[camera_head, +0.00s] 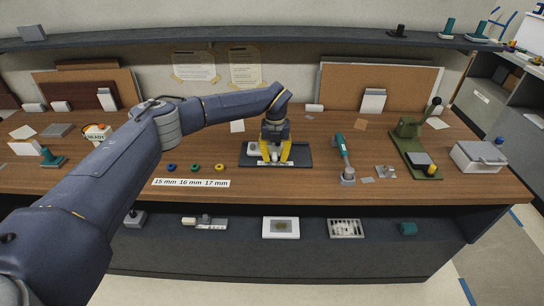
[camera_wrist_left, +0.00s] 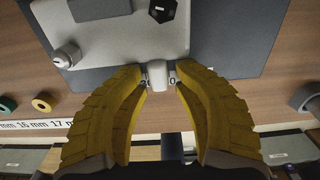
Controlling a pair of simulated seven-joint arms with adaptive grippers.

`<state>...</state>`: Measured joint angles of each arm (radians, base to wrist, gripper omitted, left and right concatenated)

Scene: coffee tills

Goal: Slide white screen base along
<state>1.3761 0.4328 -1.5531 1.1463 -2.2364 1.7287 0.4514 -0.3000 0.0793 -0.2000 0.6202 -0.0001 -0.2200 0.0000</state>
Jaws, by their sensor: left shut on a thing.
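The white screen base (camera_wrist_left: 115,32) is a pale, flat block with a small front tab, seen at the top of the left wrist view. It lies on a dark rectangular mat (camera_head: 301,157), near the mat's front edge. In the head view most of the base is hidden behind my gripper. My left gripper (camera_head: 274,161), with yellow fingers, points down at the mat's middle. In the left wrist view its fingertips (camera_wrist_left: 158,79) are closed on the base's front tab, one on each side. My right gripper is not in view.
Several coloured rings (camera_head: 195,168) and a size label strip (camera_head: 190,183) lie left of the mat. A teal-handled tool (camera_head: 343,155) stands to the right, with a green press (camera_head: 415,143) beyond. Bare wood lies in front of the mat.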

